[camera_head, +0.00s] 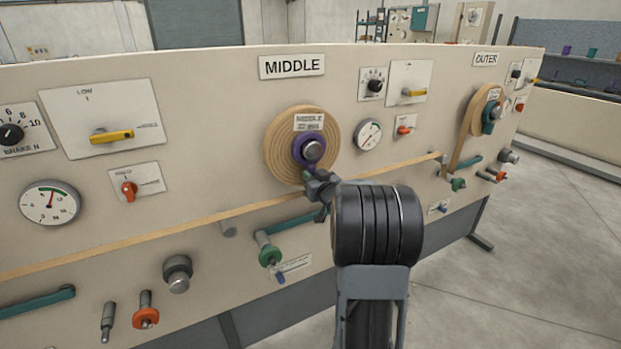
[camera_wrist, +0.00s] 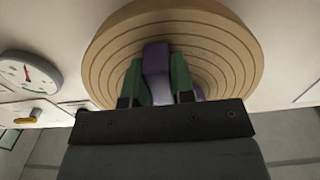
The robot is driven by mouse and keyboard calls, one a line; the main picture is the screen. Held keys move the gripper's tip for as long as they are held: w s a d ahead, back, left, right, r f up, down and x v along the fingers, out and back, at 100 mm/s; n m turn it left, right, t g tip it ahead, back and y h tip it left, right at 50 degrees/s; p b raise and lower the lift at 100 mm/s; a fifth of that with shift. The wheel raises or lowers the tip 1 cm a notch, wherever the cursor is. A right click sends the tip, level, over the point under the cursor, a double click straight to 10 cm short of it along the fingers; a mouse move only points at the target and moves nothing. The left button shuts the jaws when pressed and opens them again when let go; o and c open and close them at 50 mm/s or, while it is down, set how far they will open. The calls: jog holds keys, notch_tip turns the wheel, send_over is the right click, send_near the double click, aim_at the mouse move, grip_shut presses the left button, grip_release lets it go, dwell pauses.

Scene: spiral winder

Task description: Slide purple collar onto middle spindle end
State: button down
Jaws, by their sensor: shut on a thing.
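The purple collar (camera_head: 308,149) is around the metal end of the middle spindle (camera_head: 312,149), in front of the tan wound roll (camera_head: 282,160) under the MIDDLE sign. My gripper (camera_head: 316,177) reaches up to the collar's lower side in the head view. In the wrist view my gripper (camera_wrist: 158,85) has its green fingers shut on a purple part of the collar (camera_wrist: 157,60), with the tan roll right behind. How far along the spindle the collar sits cannot be told.
A tan strip (camera_head: 130,238) runs slanting across the panel below the roll. A dial gauge (camera_head: 368,134) and a red switch (camera_head: 404,130) are to the right. A green-knobbed fitting (camera_head: 268,253) sticks out below. The OUTER roll (camera_head: 474,112) is farther right.

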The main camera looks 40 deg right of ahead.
jog(key=shift+c, duration=2.1)
grip_release()
jog(key=shift+s, duration=0.1)
jog(key=s+a, duration=0.1)
jog(key=s, duration=0.6)
jog(key=shift+s, duration=0.4)
